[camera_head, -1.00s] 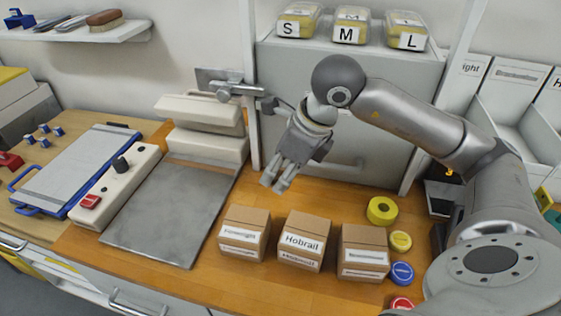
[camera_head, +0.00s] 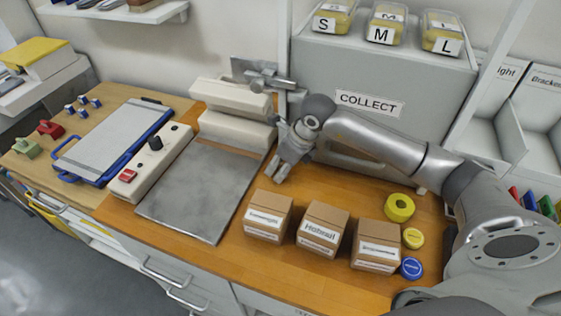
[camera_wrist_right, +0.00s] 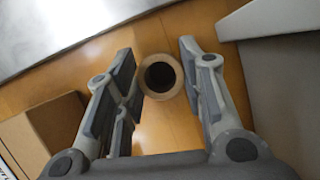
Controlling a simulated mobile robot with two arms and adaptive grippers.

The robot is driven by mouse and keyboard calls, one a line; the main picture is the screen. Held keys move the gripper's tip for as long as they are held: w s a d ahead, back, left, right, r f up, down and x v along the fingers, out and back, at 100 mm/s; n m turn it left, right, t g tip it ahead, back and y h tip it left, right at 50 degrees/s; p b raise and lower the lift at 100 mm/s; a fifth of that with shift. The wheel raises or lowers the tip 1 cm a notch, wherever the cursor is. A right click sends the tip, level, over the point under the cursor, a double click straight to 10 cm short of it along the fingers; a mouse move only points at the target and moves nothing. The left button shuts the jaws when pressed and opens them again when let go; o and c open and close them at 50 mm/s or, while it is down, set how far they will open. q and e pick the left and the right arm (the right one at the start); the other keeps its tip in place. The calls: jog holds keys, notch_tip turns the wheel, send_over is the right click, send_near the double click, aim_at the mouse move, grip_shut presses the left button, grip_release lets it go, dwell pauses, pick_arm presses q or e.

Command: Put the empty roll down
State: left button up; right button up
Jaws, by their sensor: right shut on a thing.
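My right gripper (camera_head: 279,175) is low over the wooden counter, behind the small cardboard boxes and beside the grey plate of the press. In the right wrist view my right gripper (camera_wrist_right: 158,76) is shut on the empty roll (camera_wrist_right: 160,56), a brown cardboard ring with a dark open middle, seen end-on between the fingers. I cannot tell whether the roll touches the counter. In the head view the fingers hide the roll. My left gripper is not in view.
Several labelled boxes (camera_head: 321,230) stand in front of the gripper. A yellow tape roll (camera_head: 399,207) lies to the right. The press (camera_head: 200,190) is to the left, and a grey cabinet marked COLLECT (camera_head: 369,103) stands behind. Some bare counter (camera_head: 325,184) lies right of the gripper.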

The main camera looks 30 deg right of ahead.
jog(key=shift+f, duration=0.1)
jog(key=shift+f+b, duration=0.15)
jog(key=shift+b, duration=0.15)
jog(key=o, duration=0.7)
jog(key=shift+r+p, duration=0.35)
jog(key=b+v, duration=0.2)
jog(key=v, duration=0.9)
jog(key=shift+s+r, duration=0.25)
jog(key=shift+r, duration=0.1)
jog(key=shift+d, duration=0.1)
